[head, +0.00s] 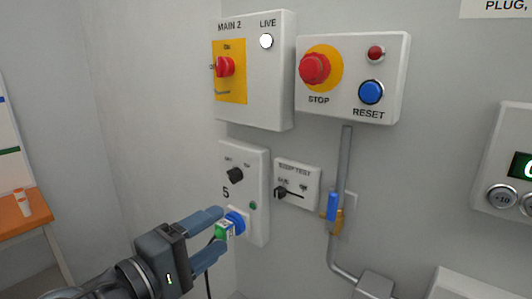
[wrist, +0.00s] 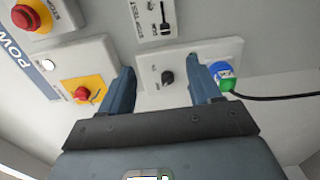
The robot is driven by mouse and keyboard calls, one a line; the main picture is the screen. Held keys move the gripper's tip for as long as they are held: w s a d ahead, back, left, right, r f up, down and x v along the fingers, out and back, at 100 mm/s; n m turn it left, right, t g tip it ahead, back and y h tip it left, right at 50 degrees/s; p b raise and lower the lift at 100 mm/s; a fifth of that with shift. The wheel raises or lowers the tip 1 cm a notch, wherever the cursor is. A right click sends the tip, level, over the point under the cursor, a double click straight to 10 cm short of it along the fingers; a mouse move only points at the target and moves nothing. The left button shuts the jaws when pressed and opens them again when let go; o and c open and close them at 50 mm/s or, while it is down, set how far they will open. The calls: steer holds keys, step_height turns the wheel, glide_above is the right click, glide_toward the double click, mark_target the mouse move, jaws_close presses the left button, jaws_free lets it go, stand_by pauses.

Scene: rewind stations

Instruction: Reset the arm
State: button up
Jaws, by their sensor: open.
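The blue RESET button (head: 371,92) and red mushroom STOP button (head: 314,69) share a white box high on the wall. The STOP button also shows in the wrist view (wrist: 27,18). My gripper (head: 222,229) is open and empty, low at the left, well below that box. Its two fingers reach toward the station 5 panel (head: 257,222). A green plug (head: 222,232) sits at the panel's blue socket (head: 237,220). In the wrist view my gripper (wrist: 160,70) has the black knob (wrist: 168,78) between its fingers, and the plug shows beside the right finger.
The MAIN 2 box (head: 270,70) has a red switch (head: 224,67) and a lit white LIVE lamp (head: 266,41). A red lamp (head: 376,53) is above RESET. A small slider panel (head: 297,184) and a pipe with a blue-handled valve (head: 333,207) are right of the socket.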

steer(key=s+d+f+n+y, duration=0.15)
steer(key=d+f, duration=0.25)
steer(key=f, duration=0.4)
steer(key=s+d+f+g+y, duration=0.1)
steer(key=s+d+f+y, duration=0.15)
steer(key=d+f, duration=0.4)
steer(key=s+d+f+n+y, duration=0.1)
steer(key=s+d+f+y, duration=0.15)
steer(key=f, duration=0.65)
steer(key=s+d+f+m+g+y, duration=0.1)
steer(key=s+d+f+y, duration=0.2)
steer(key=s+d+f, duration=0.3)
steer(key=s+d+r+m+y, duration=0.1)
steer(key=s+d+m, duration=0.2)
steer(key=s, duration=0.6)
steer(key=s+d+r+m+y, duration=0.2)
steer(key=s+d, duration=0.1)
steer(key=s, duration=0.5)
steer(key=s+d+r+m+t, duration=0.1)
steer(key=s+d+r+m, duration=0.1)
steer(key=s+r, duration=0.3)
steer(key=s+d+r+m+t+h, duration=0.1)
steer(key=s+d+r+m, duration=0.2)
steer(key=r, duration=0.6)
steer(key=s+m, duration=0.2)
steer(key=s, duration=0.1)
steer(key=shift+d+t, duration=0.35)
steer(key=shift+t, duration=0.05)
